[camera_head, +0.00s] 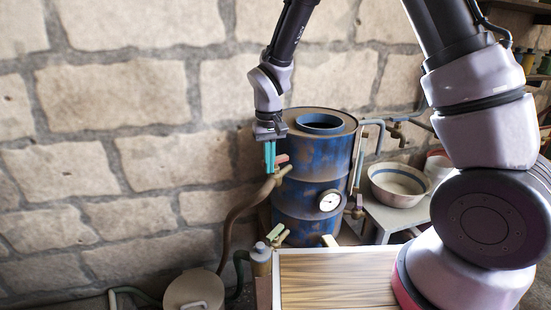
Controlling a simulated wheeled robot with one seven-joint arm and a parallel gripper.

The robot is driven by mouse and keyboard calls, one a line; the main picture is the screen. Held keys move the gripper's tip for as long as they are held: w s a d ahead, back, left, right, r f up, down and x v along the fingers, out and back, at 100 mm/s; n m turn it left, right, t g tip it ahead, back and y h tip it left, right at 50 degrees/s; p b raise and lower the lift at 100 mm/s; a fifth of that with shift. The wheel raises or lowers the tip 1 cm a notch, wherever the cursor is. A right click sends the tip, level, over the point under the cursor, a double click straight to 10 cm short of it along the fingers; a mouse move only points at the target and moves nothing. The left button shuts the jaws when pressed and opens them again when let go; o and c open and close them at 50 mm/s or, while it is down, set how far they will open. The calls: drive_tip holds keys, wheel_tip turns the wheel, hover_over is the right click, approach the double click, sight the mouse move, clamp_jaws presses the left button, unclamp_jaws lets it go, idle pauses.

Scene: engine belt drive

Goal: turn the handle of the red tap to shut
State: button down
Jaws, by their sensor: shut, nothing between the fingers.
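The red tap handle (282,159) is small and sits on a brass tap (283,172) at the upper left side of the blue drum. A brown hose runs down and left from this tap. My gripper (270,171) hangs pointing down, with its teal fingers together and empty. In the picture the fingers are just left of the red handle and overlap its left end. I cannot tell whether they touch it. The handle looks roughly level, and its exact angle is too small to tell.
The blue drum (303,190) carries a round gauge (330,201). A second tap with a green handle (276,232) is lower down. A bowl (398,184) stands on a grey table at the right. A wooden board (340,280) lies in front. A stone wall is behind.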

drive_tip(key=shift+w+a, duration=0.35)
drive_tip(key=shift+a, duration=0.15)
drive_tip(key=shift+w, duration=0.1)
drive_tip(key=shift+w+a, duration=0.35)
drive_tip(key=shift+w, duration=0.15)
drive_tip(key=shift+w+a, duration=0.2)
drive_tip(key=shift+w, duration=0.4)
